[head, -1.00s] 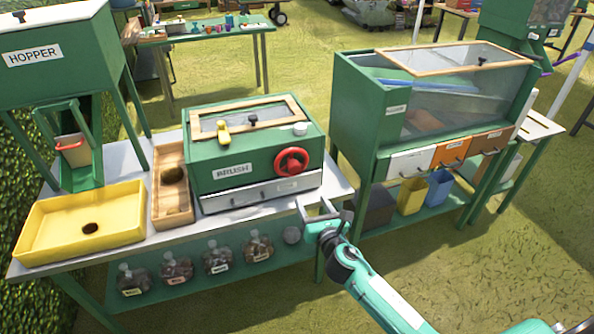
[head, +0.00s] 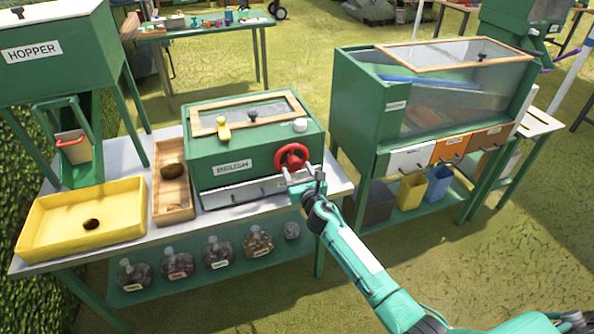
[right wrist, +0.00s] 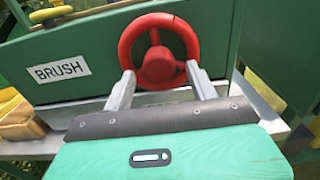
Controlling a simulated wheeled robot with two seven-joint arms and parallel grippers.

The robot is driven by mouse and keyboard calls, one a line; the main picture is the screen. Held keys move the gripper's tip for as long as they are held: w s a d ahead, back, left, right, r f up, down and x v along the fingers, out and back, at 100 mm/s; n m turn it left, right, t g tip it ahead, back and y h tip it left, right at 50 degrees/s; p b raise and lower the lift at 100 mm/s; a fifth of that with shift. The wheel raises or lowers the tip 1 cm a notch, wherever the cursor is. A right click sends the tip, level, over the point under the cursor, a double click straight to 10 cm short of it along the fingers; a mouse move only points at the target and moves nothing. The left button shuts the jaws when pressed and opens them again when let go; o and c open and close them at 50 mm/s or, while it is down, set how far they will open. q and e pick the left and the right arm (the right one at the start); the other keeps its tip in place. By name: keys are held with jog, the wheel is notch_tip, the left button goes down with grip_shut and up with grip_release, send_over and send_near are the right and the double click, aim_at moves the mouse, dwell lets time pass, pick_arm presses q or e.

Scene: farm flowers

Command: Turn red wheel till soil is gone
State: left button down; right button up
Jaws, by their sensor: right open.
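The red wheel (head: 292,156) is on the front of the green box labelled BRUSH (head: 230,150), at its right end. It also shows in the right wrist view as a spoked ring (right wrist: 158,50). My right gripper (head: 303,177) is at the wheel's lower front. In the right wrist view its open fingers (right wrist: 160,80) stand to either side of the wheel's lower rim; I cannot tell whether they touch it. I cannot make out soil behind the box's mesh lid window (head: 247,114). My left gripper is not in view.
The box stands on a grey table beside a wooden tray (head: 173,205) and a yellow tray (head: 50,222). A green hopper (head: 70,50) stands at the left. A green cabinet with a glass front (head: 450,100) stands to the right. Several jars (head: 218,252) are on the shelf below.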

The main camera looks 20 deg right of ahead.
jog(key=shift+w+a, duration=0.1)
jog(key=shift+w, duration=0.35)
jog(key=c, duration=1)
